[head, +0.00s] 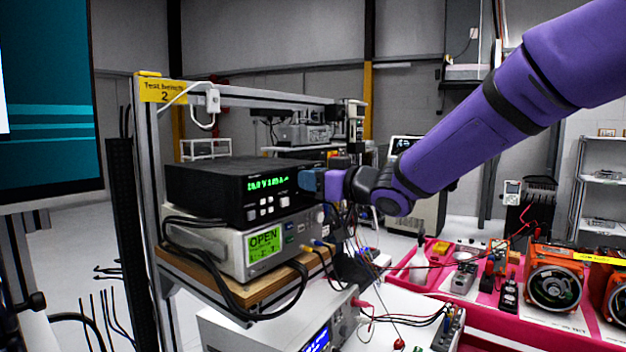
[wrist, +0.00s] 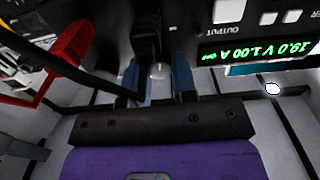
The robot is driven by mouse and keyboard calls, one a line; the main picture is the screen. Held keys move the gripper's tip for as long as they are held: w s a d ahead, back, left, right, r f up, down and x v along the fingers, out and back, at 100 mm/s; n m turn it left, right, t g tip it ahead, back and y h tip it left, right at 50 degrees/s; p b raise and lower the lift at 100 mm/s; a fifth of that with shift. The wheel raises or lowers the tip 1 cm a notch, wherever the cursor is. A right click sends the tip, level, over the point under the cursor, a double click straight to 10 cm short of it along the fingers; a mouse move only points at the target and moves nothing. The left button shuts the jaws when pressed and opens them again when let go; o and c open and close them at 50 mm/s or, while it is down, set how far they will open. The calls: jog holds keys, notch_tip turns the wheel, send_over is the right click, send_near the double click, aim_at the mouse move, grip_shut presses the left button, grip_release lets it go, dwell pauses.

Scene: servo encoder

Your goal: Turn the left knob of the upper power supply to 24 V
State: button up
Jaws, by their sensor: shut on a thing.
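The upper power supply (head: 215,188) is a black box with a green lit display on its front; it also shows upside down in the wrist view (wrist: 290,22). There its display (wrist: 243,52) reads about 19.0 V and 1.00 A. My gripper (head: 312,182) is at the right part of the front panel, its blue fingers against it. In the wrist view my gripper (wrist: 158,82) has its fingers on both sides of a small grey-tipped knob (wrist: 159,71) and is shut on it. The fingers hide the knob in the head view. I cannot tell where its pointer stands.
A grey instrument (head: 226,247) with a green OPEN display stands under the power supply on a wooden shelf (head: 240,285). Black cables hang in front. A pink-edged table (head: 500,318) with tools and orange units is at the right. Red clips (wrist: 65,55) are near the gripper.

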jog(key=m, duration=0.4)
jog(key=shift+m, duration=2.9)
jog(key=o, duration=0.9)
jog(key=shift+o, duration=0.2)
